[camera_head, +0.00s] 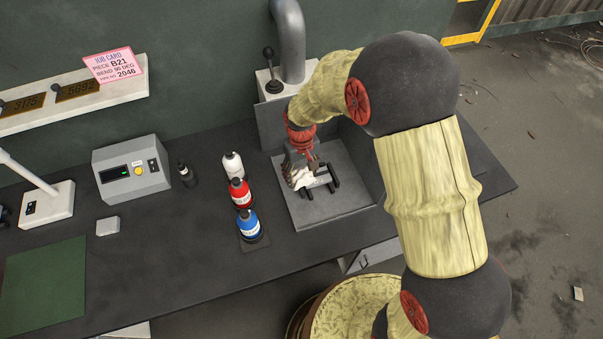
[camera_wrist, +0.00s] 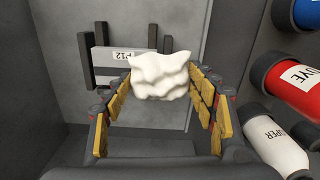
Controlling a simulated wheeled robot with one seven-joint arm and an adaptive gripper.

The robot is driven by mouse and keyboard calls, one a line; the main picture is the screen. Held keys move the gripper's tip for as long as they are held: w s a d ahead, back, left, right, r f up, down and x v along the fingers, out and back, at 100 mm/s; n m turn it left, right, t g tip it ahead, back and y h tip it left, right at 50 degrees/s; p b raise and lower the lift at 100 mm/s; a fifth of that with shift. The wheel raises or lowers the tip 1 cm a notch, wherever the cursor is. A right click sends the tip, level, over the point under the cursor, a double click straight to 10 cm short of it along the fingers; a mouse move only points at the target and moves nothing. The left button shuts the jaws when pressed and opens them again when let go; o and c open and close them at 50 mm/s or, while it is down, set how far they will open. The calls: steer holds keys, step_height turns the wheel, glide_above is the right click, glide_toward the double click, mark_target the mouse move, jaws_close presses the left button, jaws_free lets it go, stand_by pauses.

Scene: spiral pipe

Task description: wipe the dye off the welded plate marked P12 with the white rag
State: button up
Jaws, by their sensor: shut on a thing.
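My gripper (camera_head: 301,172) is over the grey tray (camera_head: 335,217) at the back of the bench. It is shut on the white rag (camera_wrist: 160,76), held bunched between the padded fingers in the wrist view. The grey plate marked P12 (camera_wrist: 116,66) lies just beyond the rag on dark bars (camera_wrist: 86,58). The rag hides the plate's right part, and I cannot tell if it touches the plate. No coloured dye shows on the visible part. In the head view the gripper mostly hides the plate.
Left of the tray stand a white bottle (camera_head: 233,166), a red bottle (camera_head: 240,193) and a blue bottle (camera_head: 248,225). A grey pipe and lever box (camera_head: 271,84) stand behind the tray. A grey control box (camera_head: 131,169) is further left. The front bench is largely clear.

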steer(key=shift+w+d+r+p, duration=0.1)
steer(key=shift+r+p, duration=0.9)
steer(key=shift+r, duration=0.85)
steer(key=shift+w+d+r+p, duration=0.1)
steer(key=shift+r+p, duration=0.85)
steer(key=shift+r, duration=0.85)
steer(key=shift+a, duration=0.15)
